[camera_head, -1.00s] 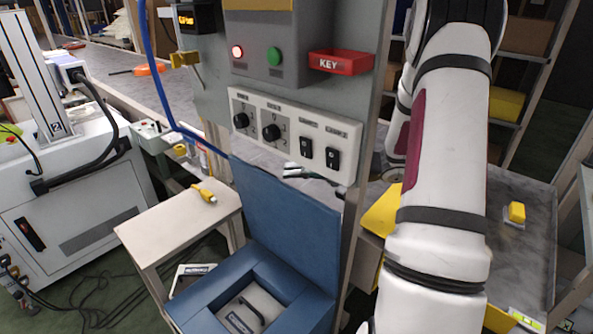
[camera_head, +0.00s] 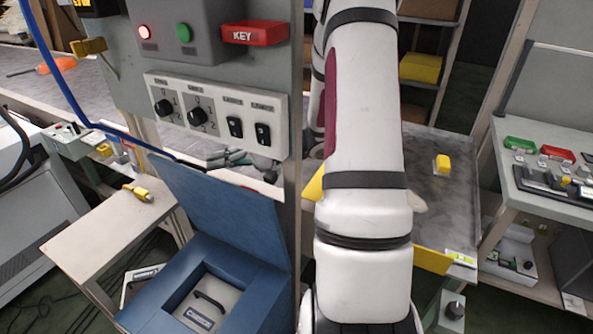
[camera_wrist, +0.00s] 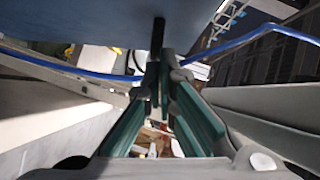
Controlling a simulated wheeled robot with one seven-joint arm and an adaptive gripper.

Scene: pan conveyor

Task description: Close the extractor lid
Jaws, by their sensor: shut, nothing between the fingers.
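The extractor is a blue box (camera_head: 255,292) at the bottom of the head view, with a grey handled unit (camera_head: 207,305) in its recess. Its blue lid (camera_head: 222,212) stands open, tilted up at the back. In the wrist view a blue-grey panel, apparently the lid (camera_wrist: 75,38), fills the upper left. My gripper (camera_wrist: 158,75) has green-sided fingers that meet at the tips, with nothing held. In the head view my gripper (camera_head: 232,158) shows only partly, just beyond the lid's upper edge and below the switch panel. I cannot tell whether it touches the lid.
A control panel (camera_head: 215,113) with knobs and switches is above the lid on a grey post. A blue cable (camera_head: 62,85) runs down at the left and crosses the wrist view. A small table (camera_head: 105,225) stands left of the extractor. A grey worktop (camera_head: 440,205) lies right of my arm.

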